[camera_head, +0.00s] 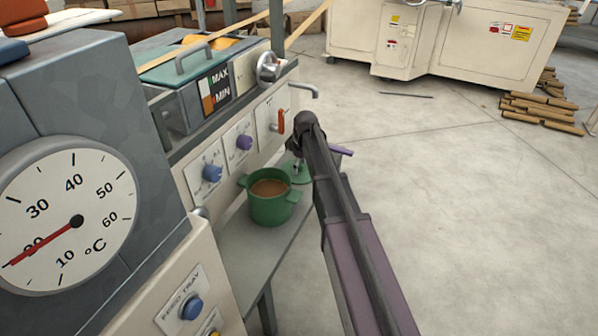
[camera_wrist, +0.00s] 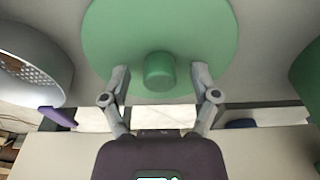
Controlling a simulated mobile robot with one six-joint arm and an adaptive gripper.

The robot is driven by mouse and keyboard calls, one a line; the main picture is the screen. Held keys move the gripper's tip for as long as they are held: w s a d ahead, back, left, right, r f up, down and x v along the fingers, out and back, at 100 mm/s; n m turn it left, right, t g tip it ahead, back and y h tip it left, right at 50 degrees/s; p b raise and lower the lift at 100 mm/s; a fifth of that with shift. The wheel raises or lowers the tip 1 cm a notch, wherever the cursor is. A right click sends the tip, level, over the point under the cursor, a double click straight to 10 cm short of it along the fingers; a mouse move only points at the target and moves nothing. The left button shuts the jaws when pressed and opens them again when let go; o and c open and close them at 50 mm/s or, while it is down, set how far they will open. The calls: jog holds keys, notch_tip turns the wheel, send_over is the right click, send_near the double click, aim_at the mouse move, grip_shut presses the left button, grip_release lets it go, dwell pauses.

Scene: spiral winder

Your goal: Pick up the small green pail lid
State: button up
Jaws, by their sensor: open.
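The small green pail lid (camera_wrist: 160,25) is a flat round disc with a short round knob (camera_wrist: 160,71) in its middle, seen close in the wrist view. In the head view the lid (camera_head: 299,170) lies on the grey shelf beside the pail, partly hidden by my arm. My gripper (camera_wrist: 160,80) is open, with one finger on either side of the knob; I cannot tell whether they touch it. In the head view my gripper (camera_head: 297,165) is over the lid. The green pail (camera_head: 271,204) stands upright and open with brown contents; its edge shows in the wrist view (camera_wrist: 307,75).
The grey shelf (camera_head: 240,250) runs under a machine panel with blue and purple knobs, an orange lever (camera_head: 281,121) and a spout (camera_head: 303,91). A grey perforated round part (camera_wrist: 30,65) and a purple piece (camera_wrist: 58,117) are left in the wrist view.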

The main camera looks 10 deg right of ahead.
grip_shut()
jog(key=shift+r, duration=0.15)
notch_tip(320, 180, up, 4)
jog(key=p, duration=0.4)
jog(key=shift+f, duration=0.2)
jog(key=s+d, duration=1)
jog(key=d, duration=0.4)
jog(key=shift+s+d+f+b, duration=0.2)
jog(key=shift+s+d+b, duration=0.05)
jog(key=shift+s+b, duration=0.05)
notch_tip(320, 180, up, 4)
jog(key=p, duration=0.4)
jog(key=shift+d+f, duration=0.1)
jog(key=shift+d, duration=0.05)
dwell(0.4)
